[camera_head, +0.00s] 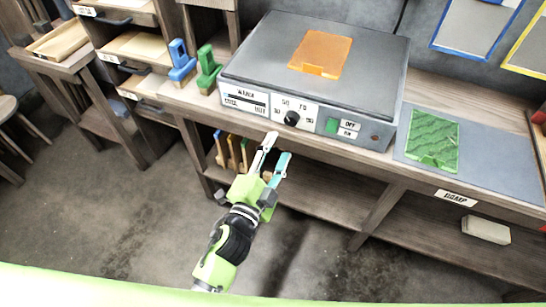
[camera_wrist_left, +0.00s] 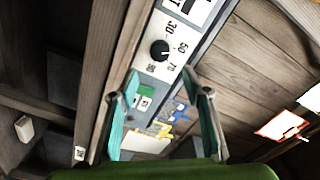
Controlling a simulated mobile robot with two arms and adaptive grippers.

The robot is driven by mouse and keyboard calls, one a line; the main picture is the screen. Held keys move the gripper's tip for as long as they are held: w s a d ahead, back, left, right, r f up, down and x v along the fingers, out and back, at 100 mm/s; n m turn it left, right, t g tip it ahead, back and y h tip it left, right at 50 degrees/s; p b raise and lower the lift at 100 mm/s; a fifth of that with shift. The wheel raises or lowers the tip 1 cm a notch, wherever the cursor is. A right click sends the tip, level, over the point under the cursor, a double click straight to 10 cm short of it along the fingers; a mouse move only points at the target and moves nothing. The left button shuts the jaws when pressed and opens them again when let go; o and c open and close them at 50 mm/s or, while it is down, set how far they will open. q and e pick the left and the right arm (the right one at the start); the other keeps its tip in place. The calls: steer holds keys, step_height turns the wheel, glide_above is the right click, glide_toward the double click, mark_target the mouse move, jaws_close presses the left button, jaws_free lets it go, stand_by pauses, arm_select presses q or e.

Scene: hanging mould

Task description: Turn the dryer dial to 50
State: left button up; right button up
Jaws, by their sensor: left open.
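The dryer (camera_head: 315,62) is a grey box on the workbench with a white-labelled front panel. Its black round dial (camera_head: 292,118) sits mid-panel with numbers around it; in the left wrist view the dial (camera_wrist_left: 160,50) shows beside the numbers 30, 50 and 70. I cannot tell for sure which number it points at. My left gripper (camera_head: 276,150) is open and empty, in front of and below the panel, apart from the dial. In the left wrist view its two fingers (camera_wrist_left: 160,88) stand apart with the dial beyond them. My right gripper is not in view.
An orange sheet (camera_head: 320,53) lies on the dryer top. A green switch (camera_head: 332,125) is right of the dial. Blue (camera_head: 181,62) and green (camera_head: 207,69) holders stand at the left. A green textured sheet (camera_head: 434,142) lies on a grey mat at right. The bench edge is below the panel.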

arm_select(q)
steer(key=shift+v, duration=1.25)
steer(key=s+a+f+n+g+y, duration=0.1)
steer(key=s+a+f+n+g, duration=0.2)
steer(key=f, duration=0.9)
steer(key=s+a+f+n+g+y, duration=0.1)
steer(key=s+a+f+g, duration=0.3)
steer(key=f, duration=0.9)
steer(key=s+a+f+n+g+y, duration=0.1)
steer(key=s+f+n, duration=0.35)
steer(key=f, duration=0.75)
steer(key=s+a+f+n+g+y, duration=0.1)
steer(key=s+a+f, duration=0.3)
steer(key=s, duration=0.6)
steer(key=s+a+f+n+g, duration=0.2)
steer(key=s+a+f+g, duration=0.2)
steer(key=s+f, duration=0.3)
steer(key=s+a+f+n+g+y, duration=0.1)
steer(key=s+a+f+g, duration=0.2)
steer(key=s, duration=0.9)
step_height(320, 180, down, 3)
steer(key=shift+s+a+f+n+y, duration=0.1)
steer(key=shift+s+a+n+y, duration=0.25)
steer(key=shift+a, duration=0.2)
